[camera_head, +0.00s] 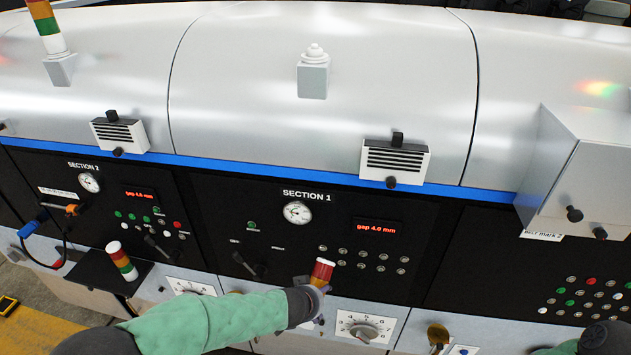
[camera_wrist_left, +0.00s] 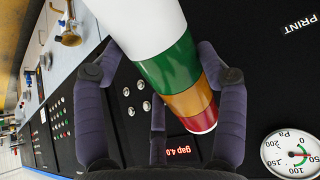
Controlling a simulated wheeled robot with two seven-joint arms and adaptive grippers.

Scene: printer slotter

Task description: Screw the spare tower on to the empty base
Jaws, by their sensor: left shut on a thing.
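My left gripper (camera_head: 310,297) is shut on a signal tower (camera_head: 322,270), in front of the Section 1 panel. In the left wrist view, the gripper's dark fingers (camera_wrist_left: 160,78) surround the tower (camera_wrist_left: 168,62), with its white, green, amber and red bands showing. In the head view its red end points up, slightly tilted; its lower part is hidden by the gripper. The empty base (camera_head: 313,78) is a pale box with a white stub on the silver hood, well above and apart from the gripper. My right gripper is not in view.
Another tower (camera_head: 50,28) stands on its base at the far left of the hood. A similar tower (camera_head: 121,260) stands on a black shelf (camera_head: 105,277) at left. Vent boxes (camera_head: 395,162) with black knobs and a large box (camera_head: 580,175) at right protrude. The hood around the empty base is clear.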

